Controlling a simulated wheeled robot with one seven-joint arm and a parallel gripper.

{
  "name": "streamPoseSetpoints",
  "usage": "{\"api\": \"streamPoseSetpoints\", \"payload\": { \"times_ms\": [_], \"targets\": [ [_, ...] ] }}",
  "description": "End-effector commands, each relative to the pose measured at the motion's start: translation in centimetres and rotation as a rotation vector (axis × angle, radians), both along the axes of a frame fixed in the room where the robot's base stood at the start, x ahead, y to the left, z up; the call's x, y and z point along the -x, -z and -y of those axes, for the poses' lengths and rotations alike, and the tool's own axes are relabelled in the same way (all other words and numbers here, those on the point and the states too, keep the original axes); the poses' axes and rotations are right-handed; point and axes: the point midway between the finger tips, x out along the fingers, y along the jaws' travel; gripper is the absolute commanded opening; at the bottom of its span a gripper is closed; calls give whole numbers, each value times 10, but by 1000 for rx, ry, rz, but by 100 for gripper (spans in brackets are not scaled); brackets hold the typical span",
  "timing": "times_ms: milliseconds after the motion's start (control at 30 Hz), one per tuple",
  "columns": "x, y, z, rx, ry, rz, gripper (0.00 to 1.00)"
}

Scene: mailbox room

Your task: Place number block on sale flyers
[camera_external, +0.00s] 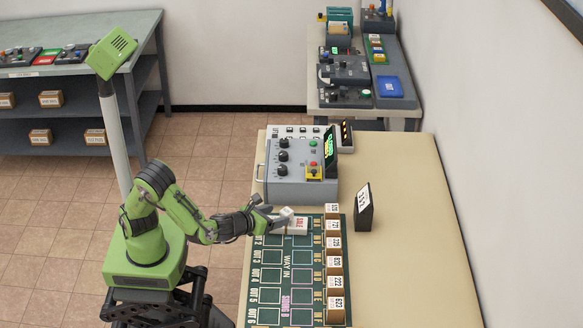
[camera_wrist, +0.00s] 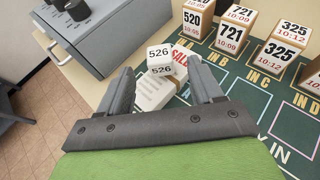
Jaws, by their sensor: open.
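The white number block marked 526 (camera_wrist: 160,59) is between the two fingers of my gripper (camera_wrist: 159,66) in the wrist view. My gripper is open, with a finger on each side of the block. The sale flyers (camera_wrist: 153,93), a white stack with red SALE lettering, lie directly under the block on the green board. The block appears to rest on the stack, but its underside is hidden. In the external view my gripper (camera_external: 272,214) is at the board's far left, with the small white block (camera_external: 287,212) at its tips and the flyers (camera_external: 299,222) beneath.
The green board (camera_external: 297,270) has marked squares and a column of numbered blocks (camera_external: 334,265) along its right side. A grey control box (camera_external: 300,188) stands just behind. A dark upright sign (camera_external: 363,208) stands to the right. The tan table (camera_external: 410,270) is clear there.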

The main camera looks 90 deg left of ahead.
Motion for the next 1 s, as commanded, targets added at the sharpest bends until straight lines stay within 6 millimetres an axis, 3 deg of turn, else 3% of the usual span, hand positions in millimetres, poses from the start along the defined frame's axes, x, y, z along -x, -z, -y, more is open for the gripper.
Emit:
{"api": "streamPoseSetpoints", "payload": {
  "times_ms": [200, 367, 467, 600, 800, 900, 1000],
  "targets": [
    [28, -19, 29, 0, 2, 0, 65],
    [38, -18, 23, 99, -63, 21, 65],
    [59, -11, -2, 405, -269, 93, 65],
    [107, -13, -22, 962, -702, 265, 65],
    [190, -55, -11, 1598, -1307, 547, 65],
    [227, -71, 0, 1764, -1519, 667, 65],
    [249, -77, 9, 1837, -1637, 745, 65]
  ]
}}
